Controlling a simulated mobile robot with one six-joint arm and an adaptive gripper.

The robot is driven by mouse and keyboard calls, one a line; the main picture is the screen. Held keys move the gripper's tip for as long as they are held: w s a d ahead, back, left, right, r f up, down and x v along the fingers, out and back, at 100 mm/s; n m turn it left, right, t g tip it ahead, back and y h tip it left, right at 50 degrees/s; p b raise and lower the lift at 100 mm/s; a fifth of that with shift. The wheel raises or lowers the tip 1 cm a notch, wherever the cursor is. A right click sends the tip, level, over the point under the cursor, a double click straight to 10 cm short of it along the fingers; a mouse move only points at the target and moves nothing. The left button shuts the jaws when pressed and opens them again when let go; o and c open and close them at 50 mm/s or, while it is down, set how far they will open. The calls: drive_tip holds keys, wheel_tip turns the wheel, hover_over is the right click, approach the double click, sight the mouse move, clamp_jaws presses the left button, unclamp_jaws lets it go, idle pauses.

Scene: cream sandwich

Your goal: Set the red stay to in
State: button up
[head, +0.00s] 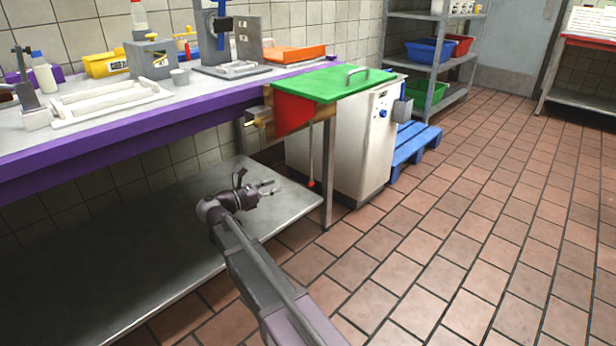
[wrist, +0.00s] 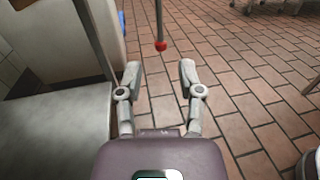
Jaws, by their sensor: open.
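A green flap (head: 335,84) with a metal handle lies about level at the right end of the purple-edged counter. Below its left part is a red panel (head: 291,114), probably the red stay, beside a brown wooden rail. A thin rod hangs below it with a red knob (head: 311,184) at its lower end; the knob also shows in the wrist view (wrist: 160,45). My gripper (head: 273,187) is open and empty, below counter height and left of the knob. In the wrist view the knob appears beyond and between the fingertips (wrist: 160,72), apart from them.
A counter leg (head: 328,175) stands just right of the rod. A steel lower shelf (head: 150,270) lies under the counter. A white cabinet (head: 350,150) is behind the leg, with a blue pallet (head: 415,145) beside it. The tiled floor at right is clear.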

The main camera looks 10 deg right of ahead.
sight(311, 182)
drive_tip(key=shift+d, duration=0.1)
drive_tip(key=x, duration=1.3)
drive_tip(key=shift+w+d, duration=0.15)
drive_tip(key=shift+d, duration=0.15)
clamp_jaws()
